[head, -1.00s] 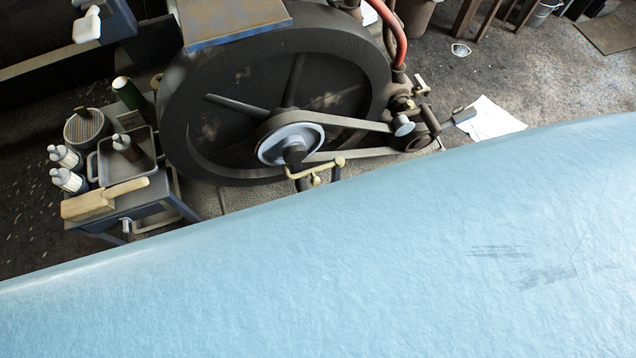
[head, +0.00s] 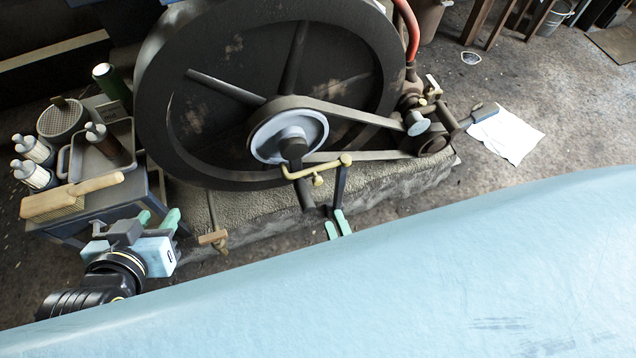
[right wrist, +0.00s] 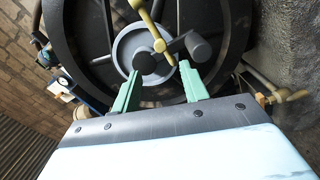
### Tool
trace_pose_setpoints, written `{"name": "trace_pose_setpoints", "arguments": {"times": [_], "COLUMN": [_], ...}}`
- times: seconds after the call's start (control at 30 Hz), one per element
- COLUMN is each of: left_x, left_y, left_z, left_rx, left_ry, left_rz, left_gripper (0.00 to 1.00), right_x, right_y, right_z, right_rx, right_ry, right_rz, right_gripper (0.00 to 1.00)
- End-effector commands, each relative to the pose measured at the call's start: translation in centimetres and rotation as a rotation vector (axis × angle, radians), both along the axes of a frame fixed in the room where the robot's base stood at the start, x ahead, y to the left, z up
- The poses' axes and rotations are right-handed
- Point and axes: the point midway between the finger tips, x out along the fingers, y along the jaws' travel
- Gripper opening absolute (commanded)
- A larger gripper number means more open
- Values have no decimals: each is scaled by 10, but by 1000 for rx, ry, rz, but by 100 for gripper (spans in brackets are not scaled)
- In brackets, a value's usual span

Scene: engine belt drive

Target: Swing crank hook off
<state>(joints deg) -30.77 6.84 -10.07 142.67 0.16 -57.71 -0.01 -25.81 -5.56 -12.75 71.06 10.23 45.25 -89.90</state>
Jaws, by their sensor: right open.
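The brass crank hook (head: 318,170) sits in front of the light grey pulley hub (head: 291,136) on the big dark flywheel. It has a round knob at its right end and a small ball below its middle. A dark crank handle (head: 305,192) hangs near it. In the right wrist view the brass hook (right wrist: 152,28) crosses the pulley face, beside the dark crank (right wrist: 190,46). My right gripper (head: 337,225) is open below the hook; its green fingers also show in the right wrist view (right wrist: 158,80), with nothing held. My left gripper (head: 156,219) is open and empty by the cart.
A belt (head: 355,114) runs right to a smaller pulley. A white paper (head: 507,135) lies on open floor at the right.

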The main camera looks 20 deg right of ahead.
Motion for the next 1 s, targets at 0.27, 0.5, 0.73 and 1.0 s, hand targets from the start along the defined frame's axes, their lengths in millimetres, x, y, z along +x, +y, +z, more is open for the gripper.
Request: {"name": "trace_pose_setpoints", "arguments": {"times": [0.27, 0.5, 0.73, 1.0], "left_x": [26, 38, 40, 36], "left_y": [-15, -27, -34, -37], "left_z": [35, 73, 109, 133], "left_rx": [-68, -134, -197, -239], "left_ry": [-258, -494, -702, -839], "left_rz": [-22, -39, -53, -60], "left_gripper": [36, 36, 36, 36], "right_x": [45, 77, 103, 119], "right_y": [2, 3, 4, 4], "right_z": [-1, -1, -1, -1], "right_rx": [1, 2, 3, 1], "right_ry": [-3, -1, 1, 3], "right_rz": [2, 2, 3, 2], "right_gripper": [44, 44, 44, 44]}}
